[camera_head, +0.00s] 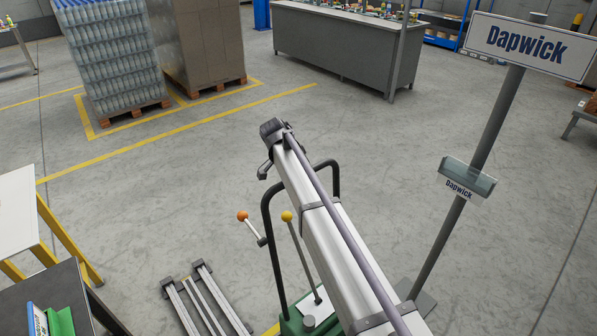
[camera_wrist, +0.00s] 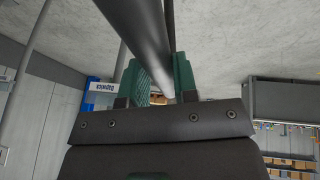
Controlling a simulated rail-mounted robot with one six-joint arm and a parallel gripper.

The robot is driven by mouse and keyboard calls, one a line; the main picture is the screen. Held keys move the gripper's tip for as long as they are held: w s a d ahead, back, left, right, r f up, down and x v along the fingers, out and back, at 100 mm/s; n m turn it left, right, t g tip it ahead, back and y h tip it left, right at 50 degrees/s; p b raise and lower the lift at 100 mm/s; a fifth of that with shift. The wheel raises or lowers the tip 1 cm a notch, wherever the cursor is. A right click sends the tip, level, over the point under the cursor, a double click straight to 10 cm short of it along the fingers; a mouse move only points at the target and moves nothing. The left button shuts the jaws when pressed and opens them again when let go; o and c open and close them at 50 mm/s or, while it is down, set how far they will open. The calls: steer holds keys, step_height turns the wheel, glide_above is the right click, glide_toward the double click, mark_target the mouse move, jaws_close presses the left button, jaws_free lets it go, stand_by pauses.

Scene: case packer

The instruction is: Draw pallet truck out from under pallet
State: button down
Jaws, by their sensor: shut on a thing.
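In the wrist view my gripper (camera_wrist: 163,80) shows two green fingers. A dark round bar (camera_wrist: 137,40) runs from the top edge down between them, and the fingers are shut on it. I cannot tell from these views whether this bar is the handle of the pallet truck; no pallet truck shows clearly. Another pallet (camera_head: 214,86) carries brown cartons (camera_head: 203,40). The fingertips are hidden in the head view.
A sign post (camera_head: 480,140) marked Dapwick stands at right. A grey counter (camera_head: 345,50) stands at the back. A white-topped table (camera_head: 18,215) is at left, and grey rails (camera_head: 205,303) lie on the floor at lower left. The concrete floor (camera_head: 200,190) in the middle is clear.

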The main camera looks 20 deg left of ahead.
steer(key=shift+s+d, duration=0.1)
steer(key=c, duration=0.9)
jaws_free()
steer(key=p+v, duration=1)
steer(key=v, duration=0.1)
steer(key=shift+f, duration=0.1)
